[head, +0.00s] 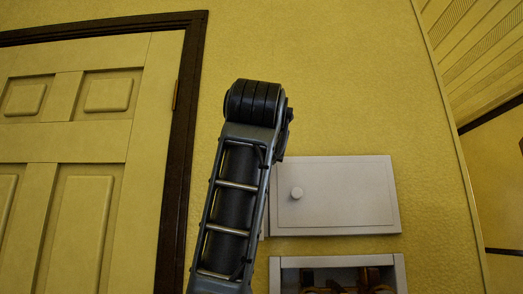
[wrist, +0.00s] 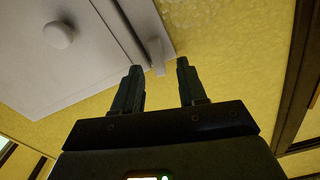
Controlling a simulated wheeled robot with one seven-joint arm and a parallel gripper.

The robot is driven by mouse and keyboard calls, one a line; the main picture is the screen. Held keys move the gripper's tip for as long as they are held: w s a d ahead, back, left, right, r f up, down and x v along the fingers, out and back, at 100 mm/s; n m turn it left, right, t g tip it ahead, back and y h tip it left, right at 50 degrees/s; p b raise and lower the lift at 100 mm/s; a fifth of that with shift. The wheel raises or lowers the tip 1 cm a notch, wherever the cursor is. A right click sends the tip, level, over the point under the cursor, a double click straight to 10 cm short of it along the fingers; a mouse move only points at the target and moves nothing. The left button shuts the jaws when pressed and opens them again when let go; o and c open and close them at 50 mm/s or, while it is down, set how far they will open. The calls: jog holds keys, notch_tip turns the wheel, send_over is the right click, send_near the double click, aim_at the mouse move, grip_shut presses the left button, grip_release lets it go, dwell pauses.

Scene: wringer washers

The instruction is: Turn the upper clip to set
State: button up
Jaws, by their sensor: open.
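A small pale clip (wrist: 156,54) sticks out at the edge of the white upper cabinet (wrist: 95,28) in the wrist view. My gripper (wrist: 160,68) is open, its two dark fingers pointing up at the cabinet edge. The clip shows in the gap between the fingertips, nearer the left one; I cannot tell whether they touch it or how deep it lies between them. In the head view the upper cabinet (head: 350,195) is shut, and my arm covers its left edge and hides my gripper.
The upper cabinet's door has a round knob (head: 297,193). Below it is an open-fronted white box (head: 400,272) with dark and brownish parts inside. A yellow panelled door (head: 85,140) with a dark frame (head: 184,130) stands at left. Bare yellow wall (head: 350,80) surrounds the cabinet.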

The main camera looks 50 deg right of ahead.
jog(key=shift+w+d, duration=0.35)
jog(key=shift+d, duration=0.15)
grip_shut()
